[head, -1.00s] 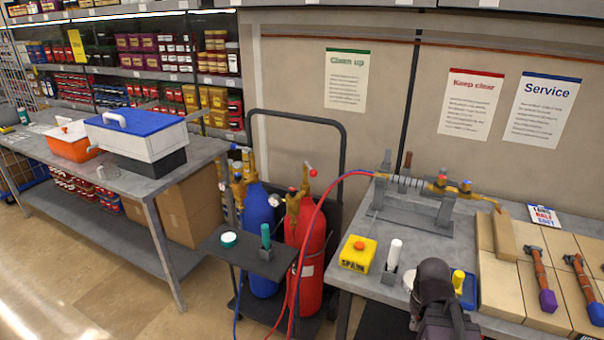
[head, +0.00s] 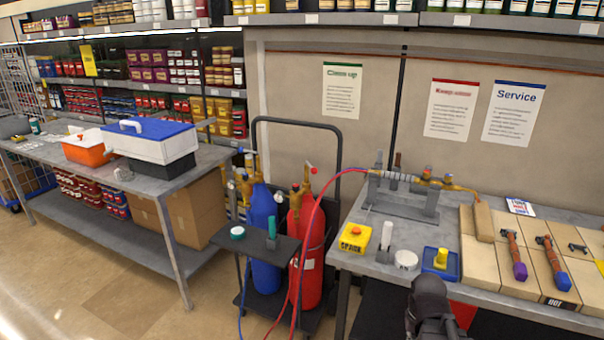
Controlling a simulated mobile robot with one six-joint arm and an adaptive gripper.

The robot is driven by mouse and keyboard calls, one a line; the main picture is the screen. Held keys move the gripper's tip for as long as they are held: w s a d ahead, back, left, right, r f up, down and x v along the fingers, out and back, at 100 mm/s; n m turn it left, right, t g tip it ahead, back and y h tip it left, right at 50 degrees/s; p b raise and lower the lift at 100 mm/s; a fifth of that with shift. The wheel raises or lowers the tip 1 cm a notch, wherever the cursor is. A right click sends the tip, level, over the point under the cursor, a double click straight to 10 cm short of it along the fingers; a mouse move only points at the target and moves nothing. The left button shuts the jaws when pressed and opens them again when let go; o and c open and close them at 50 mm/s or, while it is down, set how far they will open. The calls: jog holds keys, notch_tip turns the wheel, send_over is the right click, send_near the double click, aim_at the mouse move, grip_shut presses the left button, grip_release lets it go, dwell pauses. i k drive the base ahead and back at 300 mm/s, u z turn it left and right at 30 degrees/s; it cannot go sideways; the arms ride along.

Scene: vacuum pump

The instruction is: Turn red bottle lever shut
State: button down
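The red bottle (head: 310,252) stands upright on a hand trolley beside the blue bottle (head: 263,238). A brass valve (head: 295,201) sits on top of the red bottle. A lever with a red tip (head: 313,171) points up and to the right from this valve. A red hose runs from the bottles to the brass manifold on the bench. My arm shows dark at the bottom right, in front of the bench and well apart from the bottle. Its fingertips cannot be made out.
A small dark shelf (head: 262,255) stands in front of the bottles. Hoses hang down to the floor. Open floor (head: 110,290) lies at left.

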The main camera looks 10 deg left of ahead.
aim_at(313, 170)
jog(key=u, duration=0.35)
jog(key=i, duration=1)
jog(key=z, duration=0.1)
